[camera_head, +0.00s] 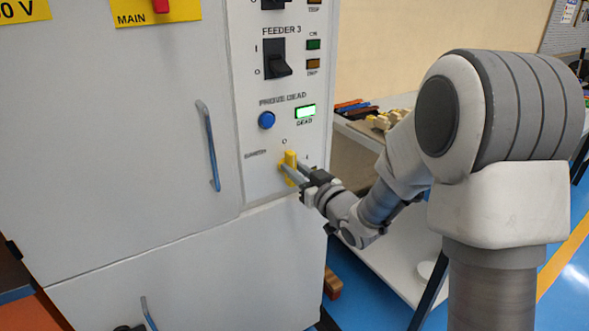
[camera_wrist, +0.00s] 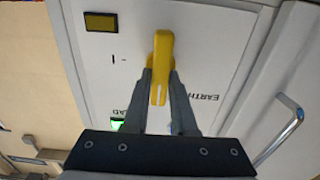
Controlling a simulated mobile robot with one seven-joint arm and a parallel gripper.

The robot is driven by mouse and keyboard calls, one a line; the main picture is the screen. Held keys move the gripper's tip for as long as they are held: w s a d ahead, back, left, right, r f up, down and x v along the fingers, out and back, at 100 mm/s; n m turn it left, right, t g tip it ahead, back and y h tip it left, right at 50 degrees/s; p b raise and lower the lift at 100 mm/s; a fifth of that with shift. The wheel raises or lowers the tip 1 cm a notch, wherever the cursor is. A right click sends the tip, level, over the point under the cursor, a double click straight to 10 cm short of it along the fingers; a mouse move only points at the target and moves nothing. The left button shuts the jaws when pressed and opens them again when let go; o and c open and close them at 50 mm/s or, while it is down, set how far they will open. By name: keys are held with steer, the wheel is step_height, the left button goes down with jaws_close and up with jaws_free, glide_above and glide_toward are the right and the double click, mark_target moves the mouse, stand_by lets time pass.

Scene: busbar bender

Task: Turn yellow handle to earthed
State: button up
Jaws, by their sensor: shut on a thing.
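The yellow handle (camera_head: 290,168) is on the lower part of the cabinet's control panel. In the head view it stands roughly upright, with an "O" mark above it, an "I" mark to its right and blurred lettering to its left. In the wrist view the yellow handle (camera_wrist: 162,60) points straight along the picture, with "EARTH..." lettering to its right, partly hidden by a finger. My gripper (camera_head: 292,172) is shut on the handle, one finger on each side; the fingers also show in the wrist view (camera_wrist: 160,88).
Above the handle are a blue button (camera_head: 266,120) and a lit green "DEAD" lamp (camera_head: 305,111). The black Feeder 3 switch (camera_head: 277,58) is higher up. A cabinet door handle (camera_head: 209,146) is to the left. A table (camera_head: 362,134) with loose parts stands behind my arm.

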jaws_close()
steer(key=shift+m, duration=0.4)
steer(key=m, duration=0.1)
steer(key=m+p, duration=0.1)
steer(key=m, duration=0.1)
steer(key=shift+w+d, duration=0.1)
steer(key=shift+d, duration=0.1)
steer(key=m+p, duration=0.1)
steer(key=m, duration=0.3)
steer(key=shift+w+d+m+p, duration=0.1)
steer(key=shift+m+p, duration=0.2)
steer(key=shift+p, duration=0.05)
steer(key=shift+w+d+f+m+p, duration=0.1)
steer(key=shift+f+m+p, duration=0.1)
steer(key=shift+m+p, duration=1.7)
steer(key=shift+f+m+p, duration=0.15)
steer(key=shift+m+p, duration=0.7)
steer(key=shift+m, duration=2.05)
